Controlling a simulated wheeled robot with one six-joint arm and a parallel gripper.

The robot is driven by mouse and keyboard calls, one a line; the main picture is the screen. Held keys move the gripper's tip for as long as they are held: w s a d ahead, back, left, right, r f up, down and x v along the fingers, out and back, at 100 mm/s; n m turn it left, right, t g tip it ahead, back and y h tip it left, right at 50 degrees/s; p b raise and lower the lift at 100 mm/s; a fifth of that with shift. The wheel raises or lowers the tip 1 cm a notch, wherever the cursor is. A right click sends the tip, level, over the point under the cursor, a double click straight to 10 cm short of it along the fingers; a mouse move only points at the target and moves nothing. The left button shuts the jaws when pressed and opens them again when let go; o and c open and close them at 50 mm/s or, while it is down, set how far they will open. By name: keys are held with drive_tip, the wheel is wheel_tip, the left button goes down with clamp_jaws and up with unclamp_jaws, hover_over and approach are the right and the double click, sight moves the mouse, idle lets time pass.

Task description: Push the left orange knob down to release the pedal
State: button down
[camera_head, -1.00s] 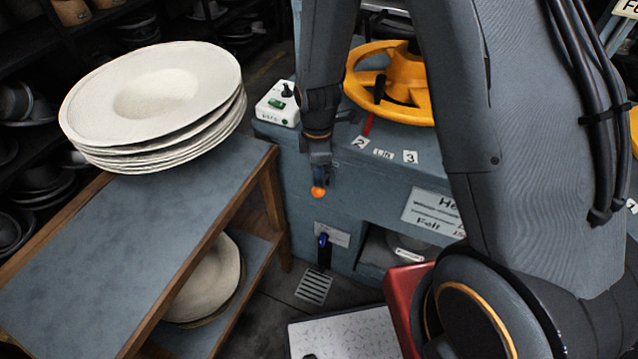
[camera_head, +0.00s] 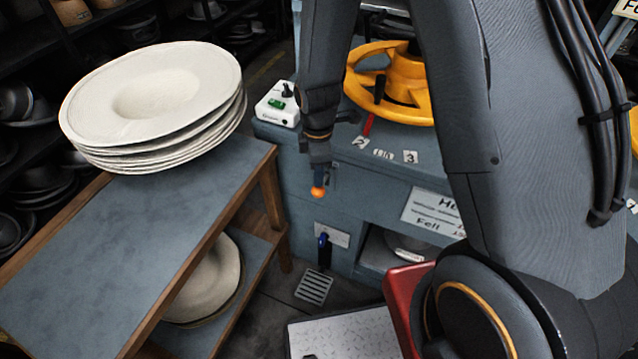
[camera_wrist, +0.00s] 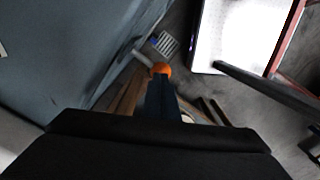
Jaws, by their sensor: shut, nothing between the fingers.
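The orange knob (camera_head: 317,192) is a small ball on the front of the blue-grey press, left of centre in the head view. In the wrist view the knob (camera_wrist: 161,69) sits at the end of a short grey lever (camera_wrist: 142,58) projecting from the press side. My gripper (camera_head: 319,179) is shut and empty, pointing down, with its fingertips right at the top of the knob. In the wrist view my fingers (camera_wrist: 161,84) overlap the knob's near side. I cannot tell whether they touch it. I cannot identify the pedal with certainty.
A wooden table (camera_head: 130,235) with stacked cream hat forms (camera_head: 150,95) stands at the left. A white patterned plate (camera_head: 345,338) lies on the floor. A yellow handwheel (camera_head: 392,85) tops the press.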

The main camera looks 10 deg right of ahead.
drive_tip(key=shift+f, duration=0.2)
idle(0.5)
drive_tip(key=shift+f+b, duration=1.15)
drive_tip(key=shift+f, duration=0.8)
drive_tip(key=shift+r, duration=0.15)
wheel_tip(320, 180, up, 8)
drive_tip(key=p, duration=0.6)
idle(0.4)
drive_tip(key=s+d+r+m, duration=0.4)
drive_tip(key=s+r+m, duration=0.2)
drive_tip(key=r+m, duration=0.2)
drive_tip(key=s+d+r+m+t, duration=0.1)
drive_tip(key=s+d+r+m, duration=0.4)
drive_tip(key=r+m, duration=0.4)
drive_tip(key=shift+s+d+r, duration=0.3)
drive_tip(key=shift+s+r, duration=0.25)
drive_tip(key=shift+r, duration=0.05)
